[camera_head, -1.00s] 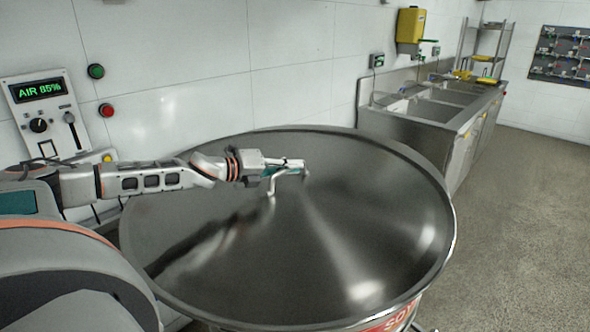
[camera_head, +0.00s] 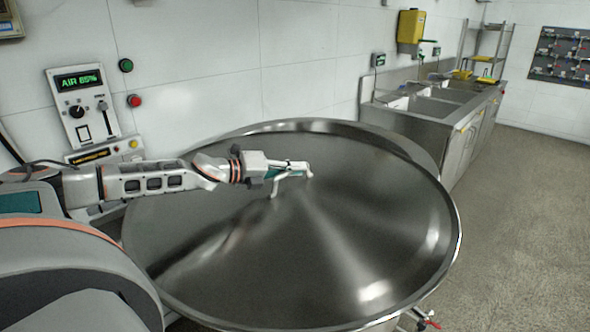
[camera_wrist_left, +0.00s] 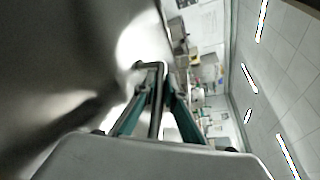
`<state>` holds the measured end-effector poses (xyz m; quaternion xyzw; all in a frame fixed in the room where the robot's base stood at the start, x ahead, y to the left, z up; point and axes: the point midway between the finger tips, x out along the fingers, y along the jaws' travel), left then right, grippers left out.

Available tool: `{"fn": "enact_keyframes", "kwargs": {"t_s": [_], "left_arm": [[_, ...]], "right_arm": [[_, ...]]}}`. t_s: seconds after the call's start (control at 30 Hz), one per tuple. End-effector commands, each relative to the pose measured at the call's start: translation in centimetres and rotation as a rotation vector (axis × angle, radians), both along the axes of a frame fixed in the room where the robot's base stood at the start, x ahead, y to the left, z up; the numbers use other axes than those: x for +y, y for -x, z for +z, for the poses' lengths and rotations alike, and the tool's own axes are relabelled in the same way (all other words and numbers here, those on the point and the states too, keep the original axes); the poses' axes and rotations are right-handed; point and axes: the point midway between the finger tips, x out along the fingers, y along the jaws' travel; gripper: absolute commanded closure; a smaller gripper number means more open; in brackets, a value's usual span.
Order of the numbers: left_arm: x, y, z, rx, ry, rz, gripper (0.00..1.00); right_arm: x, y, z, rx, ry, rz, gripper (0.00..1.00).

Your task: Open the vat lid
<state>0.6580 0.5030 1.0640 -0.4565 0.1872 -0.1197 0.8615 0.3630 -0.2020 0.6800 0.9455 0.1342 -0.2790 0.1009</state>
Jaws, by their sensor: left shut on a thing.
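The vat lid (camera_head: 340,240) is a large, shiny, shallow metal cone that fills the middle of the head view. It no longer lines up with the vat (camera_head: 340,127), whose rim shows as a crescent behind the lid's far edge. The lid seems raised off the rim; the gap on the near side is hidden. My left gripper (camera_head: 288,170) reaches in from the left and is shut on the lid's bent bar handle (camera_head: 275,190). The handle (camera_wrist_left: 155,110) also shows between the fingers in the left wrist view. My right gripper is not in view.
A control panel (camera_head: 85,107) reading AIR 85% hangs on the left wall, near green and red buttons. A steel sink counter (camera_head: 440,110) stands behind right. A red-handled valve (camera_head: 430,322) shows below the lid at lower right. The floor at right is clear.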

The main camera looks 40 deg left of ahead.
Motion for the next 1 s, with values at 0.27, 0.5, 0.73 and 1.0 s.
{"fn": "enact_keyframes", "kwargs": {"t_s": [0.27,0.5,0.73,1.0], "left_arm": [[-0.19,0.1,-0.26,0.004,0.002,-0.004,1.0],[-0.17,0.09,-0.25,0.004,0.002,-0.004,0.79],[-0.07,0.03,-0.09,0.001,0.001,-0.001,0.72],[-0.05,-0.04,0.46,-0.003,-0.002,-0.002,0.72]], "right_arm": [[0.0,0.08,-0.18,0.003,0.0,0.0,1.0],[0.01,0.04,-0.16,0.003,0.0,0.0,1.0],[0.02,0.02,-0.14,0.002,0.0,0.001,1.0],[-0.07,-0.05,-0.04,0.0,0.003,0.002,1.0]]}}
